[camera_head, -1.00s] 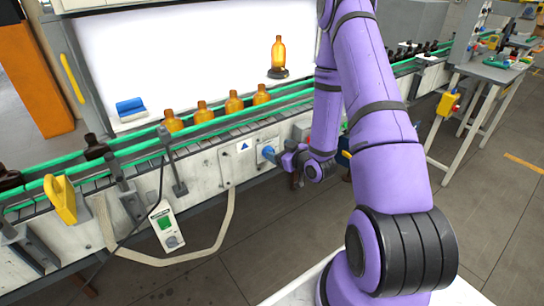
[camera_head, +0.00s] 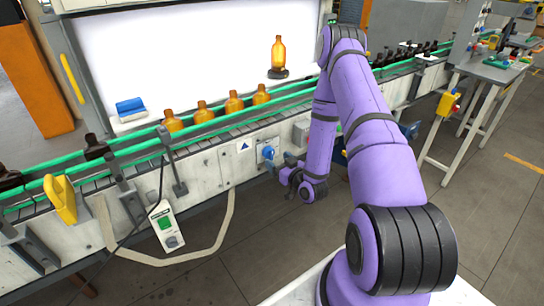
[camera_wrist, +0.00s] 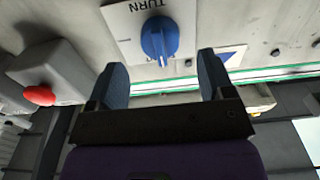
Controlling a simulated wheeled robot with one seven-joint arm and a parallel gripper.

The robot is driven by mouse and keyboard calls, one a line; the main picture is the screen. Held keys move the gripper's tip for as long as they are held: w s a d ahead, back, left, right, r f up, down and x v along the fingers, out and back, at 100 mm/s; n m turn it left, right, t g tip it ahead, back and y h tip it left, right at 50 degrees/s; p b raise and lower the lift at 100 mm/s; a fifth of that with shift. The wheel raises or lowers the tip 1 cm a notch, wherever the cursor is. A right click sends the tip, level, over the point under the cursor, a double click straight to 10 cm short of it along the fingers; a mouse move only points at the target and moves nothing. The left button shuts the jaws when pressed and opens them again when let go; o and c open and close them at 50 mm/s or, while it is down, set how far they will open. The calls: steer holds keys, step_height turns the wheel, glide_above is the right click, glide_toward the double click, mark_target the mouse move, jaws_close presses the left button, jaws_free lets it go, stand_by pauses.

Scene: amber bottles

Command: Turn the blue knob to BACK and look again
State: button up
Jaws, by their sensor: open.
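The blue knob (camera_head: 268,153) sits on a pale plate on the conveyor's front panel. In the wrist view the knob (camera_wrist: 160,40) is near the top centre, with the word TURN above it. My gripper (camera_head: 287,180) is just below and to the right of the knob in the head view. In the wrist view my gripper (camera_wrist: 162,78) is open, its two fingers apart with nothing between them, and the knob lies beyond them. An amber bottle (camera_head: 278,55) stands upright on a dark round stand before the white lit panel.
A red button on a grey box (camera_wrist: 40,95) is left of the knob in the wrist view. Several amber bottles (camera_head: 203,112) stand on the conveyor between green rails (camera_head: 130,160). A hanging control box (camera_head: 166,226) is at the lower left.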

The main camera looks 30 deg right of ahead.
mark_target(272, 156)
steer(key=shift+w, duration=2.2)
steer(key=c, duration=0.9)
